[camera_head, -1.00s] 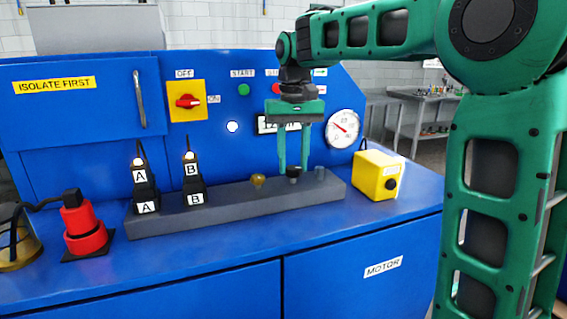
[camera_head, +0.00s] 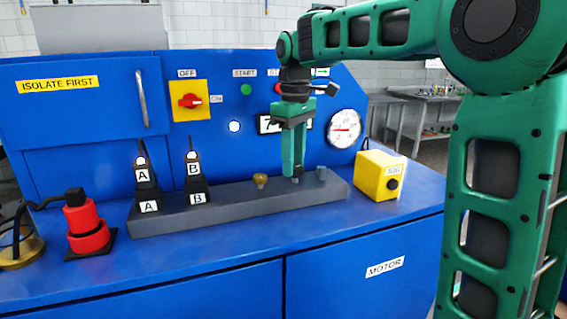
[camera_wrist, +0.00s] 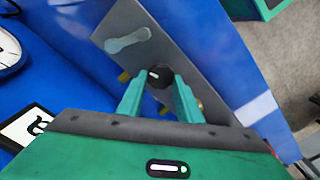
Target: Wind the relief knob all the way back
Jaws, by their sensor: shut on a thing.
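The relief knob is a small black round knob with a white mark, seen in the wrist view (camera_wrist: 158,75). It stands on the grey manifold block (camera_head: 230,199). My green gripper (camera_head: 294,174) points straight down over the block, and its two fingers are closed on the knob, one on each side. In the head view the fingers mostly hide the knob. The pressure gauge (camera_head: 345,129) is on the blue panel behind, its needle pointing left.
A brass knob (camera_head: 260,180) and a grey fitting (camera_head: 321,173) stand close on either side of my gripper. A yellow box (camera_head: 378,175) is to the right. Levers A (camera_head: 143,178) and B (camera_head: 194,173) and a red device (camera_head: 82,226) are left. The blue bench front is clear.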

